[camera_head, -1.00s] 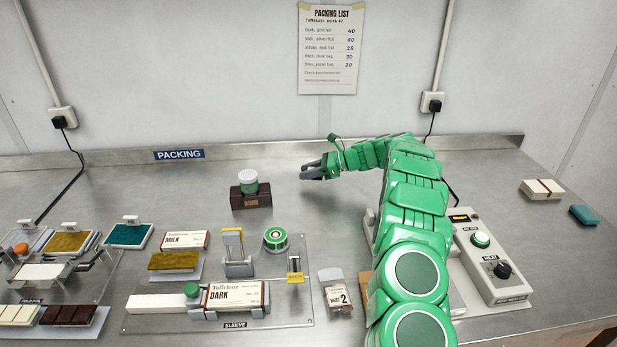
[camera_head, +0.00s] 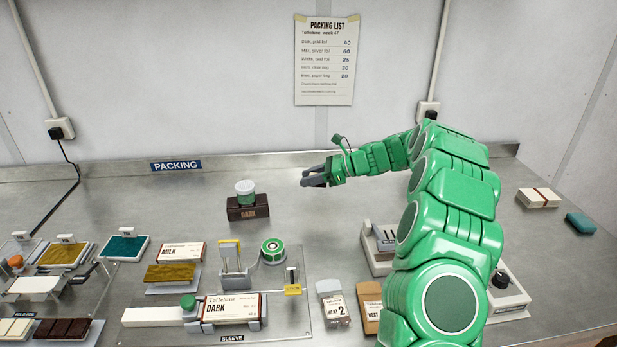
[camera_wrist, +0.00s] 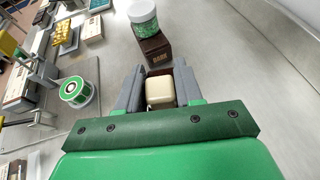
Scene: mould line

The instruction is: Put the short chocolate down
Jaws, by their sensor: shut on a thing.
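My gripper (camera_head: 313,177) hangs over the bare bench, to the right of the dark box with a jar on it. In the wrist view my gripper (camera_wrist: 159,82) is shut on a small cream block, which I take as the short chocolate (camera_wrist: 160,93). A thin brown strip shows at its right side. The block lies between the two grey fingers. In the head view the fingers hide it. I cannot tell whether it touches the bench.
The dark box (camera_head: 248,212) carries a green-and-white jar (camera_head: 246,193), close ahead in the wrist view. A cream bar (camera_head: 538,198) lies far right. Bench around my gripper is clear.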

